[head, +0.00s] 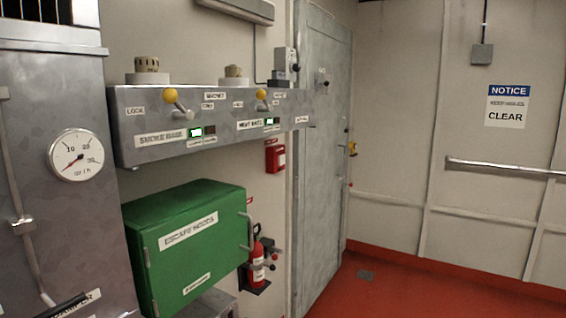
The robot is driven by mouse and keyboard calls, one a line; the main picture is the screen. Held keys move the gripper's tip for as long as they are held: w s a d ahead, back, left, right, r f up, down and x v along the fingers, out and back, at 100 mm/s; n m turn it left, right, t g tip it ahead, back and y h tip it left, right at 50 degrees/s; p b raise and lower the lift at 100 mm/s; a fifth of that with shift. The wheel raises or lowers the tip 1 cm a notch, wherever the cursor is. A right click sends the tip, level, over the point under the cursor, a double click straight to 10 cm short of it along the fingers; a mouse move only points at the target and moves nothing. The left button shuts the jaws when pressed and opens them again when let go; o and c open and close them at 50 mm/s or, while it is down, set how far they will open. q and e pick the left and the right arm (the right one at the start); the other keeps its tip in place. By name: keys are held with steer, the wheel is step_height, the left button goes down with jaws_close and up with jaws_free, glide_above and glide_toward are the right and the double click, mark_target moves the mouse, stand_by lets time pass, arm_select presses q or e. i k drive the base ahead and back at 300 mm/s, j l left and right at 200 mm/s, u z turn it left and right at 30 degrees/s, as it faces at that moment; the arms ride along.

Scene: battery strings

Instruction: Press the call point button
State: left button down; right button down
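A small red box (275,156) that looks like the call point is fixed to the cream wall, below the right end of a grey control panel and left of the grey metal door. It has a pale patch on its front. Its button is too small to make out. Neither of my grippers is in view.
A green escape hoods cabinet (193,248) stands out from the wall at front left. The grey panel (215,122) with yellow-knobbed levers juts above it. A fire extinguisher (257,262) hangs below the red box. The red floor (420,292) at right is clear.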

mark_target(281, 158)
steer(key=i+u, duration=0.15)
steer(key=u, duration=0.2)
steer(key=i+l+u, duration=0.1)
steer(key=u, duration=0.25)
steer(key=i+l+u, duration=0.1)
steer(key=i+l, duration=0.3)
steer(key=i+l+u, duration=0.15)
steer(key=i+l, duration=0.2)
steer(key=i+l+u, duration=0.1)
steer(key=i+l, duration=0.25)
steer(key=l, duration=0.25)
steer(key=i+l+u, duration=0.1)
steer(key=i+l, duration=0.25)
steer(key=l, duration=0.2)
